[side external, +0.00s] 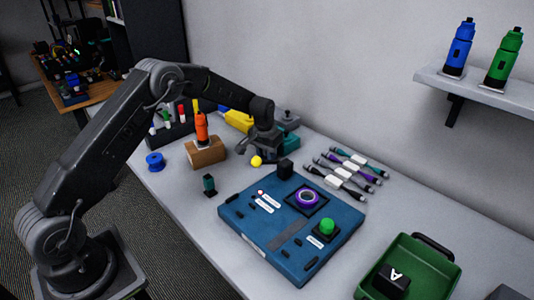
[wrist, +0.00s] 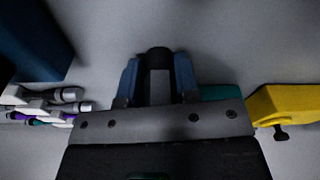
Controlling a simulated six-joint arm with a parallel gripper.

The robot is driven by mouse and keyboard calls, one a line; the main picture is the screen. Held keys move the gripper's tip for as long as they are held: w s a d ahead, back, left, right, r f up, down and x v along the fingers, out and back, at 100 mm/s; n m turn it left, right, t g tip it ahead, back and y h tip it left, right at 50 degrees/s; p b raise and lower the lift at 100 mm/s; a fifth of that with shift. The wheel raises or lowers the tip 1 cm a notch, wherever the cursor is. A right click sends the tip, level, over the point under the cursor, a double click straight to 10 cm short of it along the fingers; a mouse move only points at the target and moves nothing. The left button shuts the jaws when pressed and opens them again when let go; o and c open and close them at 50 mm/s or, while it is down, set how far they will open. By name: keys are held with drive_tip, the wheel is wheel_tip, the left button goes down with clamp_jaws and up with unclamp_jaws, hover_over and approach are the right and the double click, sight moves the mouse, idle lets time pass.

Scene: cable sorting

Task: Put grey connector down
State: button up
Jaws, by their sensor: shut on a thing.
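My gripper (side external: 266,155) is low over the table, behind the blue panel and left of the bundled cables. In the wrist view my gripper (wrist: 158,75) is shut on the grey connector (wrist: 157,56), a dark piece whose rounded end shows between the two bluish fingers. Grey table surface surrounds it. I cannot tell whether the connector touches the table. In the side view it is too small and dark to make out against my gripper.
Several cables with white labels (side external: 333,181) lie to the right. The blue panel (side external: 262,243) is in front. A yellow tool (side external: 238,120) and teal block (side external: 290,140) are close behind my gripper. An orange bottle (side external: 201,128) stands on a wooden block; a green bin (side external: 436,268) is front right.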

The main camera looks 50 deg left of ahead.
drive_tip(key=o, duration=0.9)
drive_tip(key=shift+f, duration=0.1)
drive_tip(key=shift+o, duration=0.2)
